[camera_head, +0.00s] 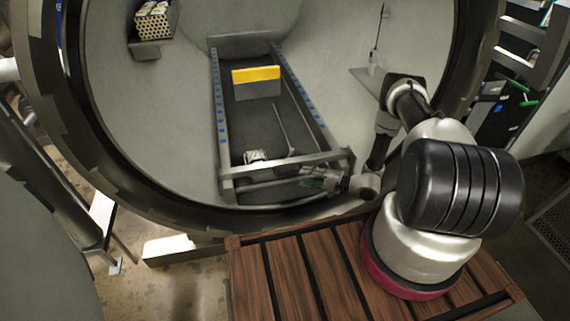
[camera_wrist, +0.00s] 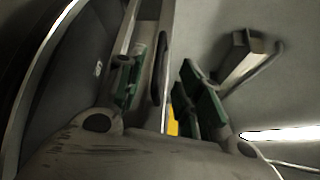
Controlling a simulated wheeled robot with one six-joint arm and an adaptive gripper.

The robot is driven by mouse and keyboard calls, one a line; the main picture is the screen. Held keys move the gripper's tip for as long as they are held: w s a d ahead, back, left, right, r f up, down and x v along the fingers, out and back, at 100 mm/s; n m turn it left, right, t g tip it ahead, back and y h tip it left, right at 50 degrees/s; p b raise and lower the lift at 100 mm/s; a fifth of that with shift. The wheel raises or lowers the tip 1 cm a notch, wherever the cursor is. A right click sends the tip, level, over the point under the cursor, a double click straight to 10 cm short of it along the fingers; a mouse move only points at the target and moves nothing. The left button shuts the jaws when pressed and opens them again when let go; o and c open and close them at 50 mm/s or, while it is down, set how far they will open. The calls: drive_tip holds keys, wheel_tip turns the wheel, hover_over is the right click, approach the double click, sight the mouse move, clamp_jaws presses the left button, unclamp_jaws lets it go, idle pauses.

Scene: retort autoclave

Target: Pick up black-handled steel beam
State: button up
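A steel beam (camera_head: 285,164) lies across the front end of the tray-like carriage inside the round chamber. In the wrist view, a long pale beam (camera_wrist: 150,35) runs down between my fingers, with a dark elongated handle (camera_wrist: 160,68) on its side. My gripper (camera_wrist: 162,88) is open, with one green-padded finger to the left of the handle and the other to the right. Gaps show between the pads and the handle. In the head view my gripper (camera_head: 322,179) is small, at the right part of the beam, and its handle cannot be made out there.
A yellow-topped block (camera_head: 256,74) stands at the back of the carriage (camera_head: 222,120). A thin rod (camera_head: 281,128) and a small white object (camera_head: 256,156) lie nearer the front. A shelf with stacked tubes (camera_head: 152,22) is at upper left. The chamber rim (camera_head: 95,150) surrounds the opening.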

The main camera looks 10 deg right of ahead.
sight(289, 173)
drive_tip(key=shift+n, duration=0.6)
drive_tip(key=x, duration=0.7)
drive_tip(key=shift+w+a+f, duration=0.1)
drive_tip(key=shift+w+a, duration=0.1)
drive_tip(key=shift+a, duration=0.1)
clamp_jaws()
